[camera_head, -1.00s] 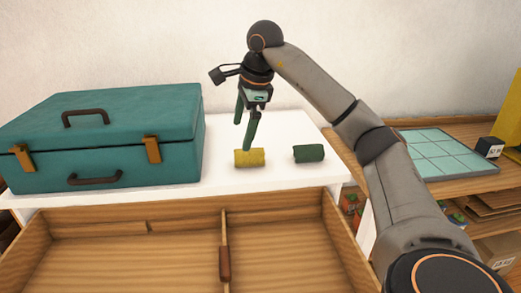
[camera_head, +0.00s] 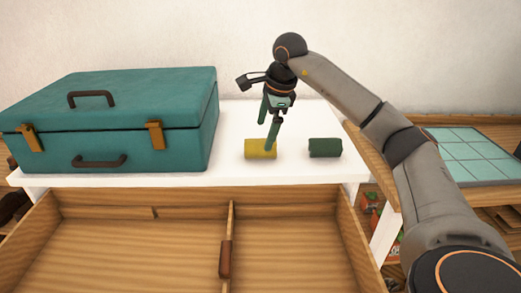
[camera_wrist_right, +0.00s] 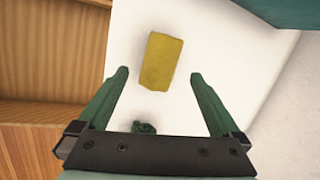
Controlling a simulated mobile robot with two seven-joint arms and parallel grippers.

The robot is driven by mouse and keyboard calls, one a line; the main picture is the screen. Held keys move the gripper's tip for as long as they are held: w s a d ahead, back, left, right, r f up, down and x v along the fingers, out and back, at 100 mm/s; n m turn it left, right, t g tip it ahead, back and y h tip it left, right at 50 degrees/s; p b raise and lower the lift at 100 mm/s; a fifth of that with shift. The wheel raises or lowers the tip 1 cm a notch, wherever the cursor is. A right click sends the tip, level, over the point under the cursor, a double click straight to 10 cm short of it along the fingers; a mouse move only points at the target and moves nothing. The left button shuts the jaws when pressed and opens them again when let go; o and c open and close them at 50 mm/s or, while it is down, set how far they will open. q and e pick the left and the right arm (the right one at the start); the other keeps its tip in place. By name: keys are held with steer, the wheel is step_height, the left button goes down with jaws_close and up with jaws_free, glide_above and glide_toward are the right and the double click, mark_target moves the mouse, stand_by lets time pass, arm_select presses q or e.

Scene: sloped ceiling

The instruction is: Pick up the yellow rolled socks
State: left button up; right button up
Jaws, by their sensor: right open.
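The yellow rolled socks (camera_head: 261,149) lie on the white top, right of the teal suitcase. In the right wrist view the socks (camera_wrist_right: 162,61) lie beyond the fingertips and between their lines. My right gripper (camera_head: 268,135) is open and empty, and its fingers point down. In the head view one fingertip overlaps the socks' right part; I cannot tell whether it touches. In the right wrist view my right gripper (camera_wrist_right: 159,76) has green fingers spread on either side. My left gripper is not in view.
A dark green roll (camera_head: 325,148) lies right of the socks; the suitcase (camera_head: 115,125) stands to their left. An open, divided wooden drawer (camera_head: 140,255) is in front. A wooden surface with a tiled tray (camera_head: 463,155) is at right. White space lies behind the socks.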

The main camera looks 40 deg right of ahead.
mark_target(262, 140)
steer(key=x, duration=0.5)
steer(key=shift+w+d+f+b, duration=0.2)
steer(key=shift+f+b, duration=0.1)
steer(key=shift+b, duration=0.1)
steer(key=shift+c, duration=0.2)
steer(key=c, duration=1)
steer(key=shift+c, duration=0.4)
steer(key=shift+r, duration=0.2)
